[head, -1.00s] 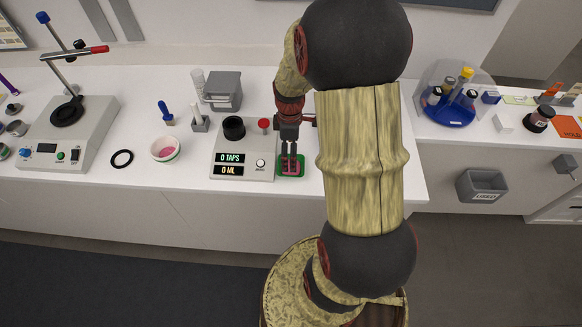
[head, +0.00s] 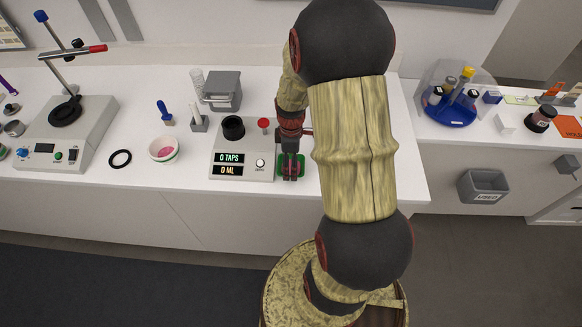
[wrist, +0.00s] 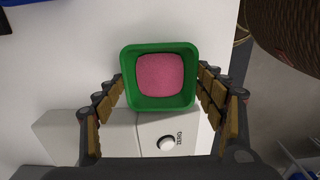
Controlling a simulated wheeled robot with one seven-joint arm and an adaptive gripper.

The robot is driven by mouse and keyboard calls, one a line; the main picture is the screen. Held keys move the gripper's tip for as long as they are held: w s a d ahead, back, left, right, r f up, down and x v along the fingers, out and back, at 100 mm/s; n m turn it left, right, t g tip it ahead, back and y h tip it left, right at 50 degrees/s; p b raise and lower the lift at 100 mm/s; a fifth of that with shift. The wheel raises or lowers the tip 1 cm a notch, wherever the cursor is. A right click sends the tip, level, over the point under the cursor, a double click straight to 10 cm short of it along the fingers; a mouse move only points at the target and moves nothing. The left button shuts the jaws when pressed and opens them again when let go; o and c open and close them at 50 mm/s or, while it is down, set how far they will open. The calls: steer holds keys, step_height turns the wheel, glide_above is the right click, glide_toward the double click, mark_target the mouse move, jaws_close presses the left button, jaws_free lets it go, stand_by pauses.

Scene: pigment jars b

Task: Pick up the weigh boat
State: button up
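The weigh boat is a square green tray (wrist: 158,103) holding a pink mound (wrist: 160,73), seen from above in the wrist view. In the head view its green edge (head: 302,167) shows on the bench, right of the grey scale-like box, partly hidden by my fingers. My gripper (head: 291,176) is down at the boat. In the wrist view my gripper (wrist: 161,72) is open, with one finger at each side wall of the boat. The fingertips are very close to the walls; I cannot tell whether they touch.
The grey box (head: 228,170) with "0 TAPS" and "0 ML" displays stands close on the left. A white bowl with pink contents (head: 164,150) and a black ring (head: 120,159) lie further left. The bench's front edge (head: 300,194) is near the boat.

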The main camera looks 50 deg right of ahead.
steer(key=c, duration=0.6)
steer(key=shift+r, duration=0.55)
step_height(320, 180, up, 2)
steer(key=shift+r+p, duration=0.25)
steer(key=shift+p, duration=0.3)
steer(key=s+a+r+p, duration=0.2)
steer(key=s+a+r, duration=0.7)
steer(key=s, duration=0.1)
steer(key=shift+s+r, duration=0.25)
steer(key=shift+s, duration=0.15)
